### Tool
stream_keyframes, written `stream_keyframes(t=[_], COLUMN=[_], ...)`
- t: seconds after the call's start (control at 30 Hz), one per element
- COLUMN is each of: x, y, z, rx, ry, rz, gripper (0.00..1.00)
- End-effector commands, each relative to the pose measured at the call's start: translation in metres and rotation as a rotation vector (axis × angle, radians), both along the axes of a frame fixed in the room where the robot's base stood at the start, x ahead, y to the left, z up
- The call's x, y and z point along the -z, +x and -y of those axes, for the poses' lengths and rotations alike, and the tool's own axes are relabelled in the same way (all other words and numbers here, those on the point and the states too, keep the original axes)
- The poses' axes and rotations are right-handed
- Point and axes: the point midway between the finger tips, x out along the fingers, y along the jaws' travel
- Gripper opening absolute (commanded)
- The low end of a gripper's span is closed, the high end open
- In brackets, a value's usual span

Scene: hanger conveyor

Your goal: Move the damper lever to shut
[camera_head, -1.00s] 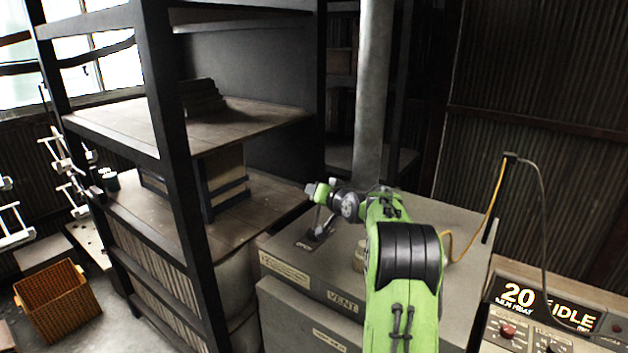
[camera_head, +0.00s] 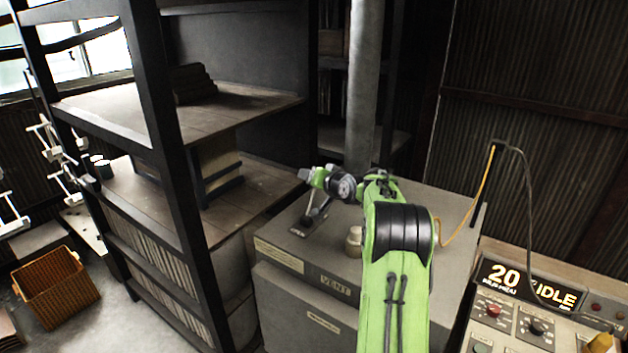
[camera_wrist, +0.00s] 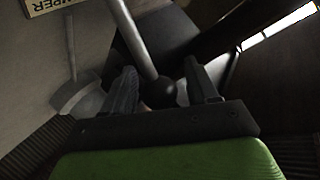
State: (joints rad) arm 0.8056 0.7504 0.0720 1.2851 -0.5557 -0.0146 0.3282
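The damper lever (camera_head: 316,210) is a thin grey rod rising at a tilt from a plate on top of the grey vent cabinet (camera_head: 290,262). In the wrist view its rod (camera_wrist: 132,35) ends in a dark round knob (camera_wrist: 162,92). My gripper (camera_head: 306,175) is at the lever's upper end in the head view. In the wrist view my gripper (camera_wrist: 162,88) is open, with one finger on each side of the knob and gaps visible. A label by the lever's foot (camera_head: 297,232) seems to read OPEN. The lever's top is partly hidden in the head view.
A small beige knob (camera_head: 354,240) stands on the cabinet top near my arm. A dark shelf (camera_head: 160,110) stands at left, a control panel (camera_head: 530,300) at right. An orange basket (camera_head: 55,288) is on the floor.

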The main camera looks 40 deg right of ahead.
Motion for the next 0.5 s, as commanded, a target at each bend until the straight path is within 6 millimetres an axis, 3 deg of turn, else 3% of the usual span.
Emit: stream_keyframes(t=[0.27,0.37,0.5], x=[0.0,-0.004,-0.015], y=[-0.002,-0.014,-0.048], z=[0.0,-0.001,-0.006], rx=[0.0,0.002,0.003], ry=[0.0,0.0,-0.002], rz=[-0.002,-0.001,0.0], gripper=[0.58,0.58,0.58])
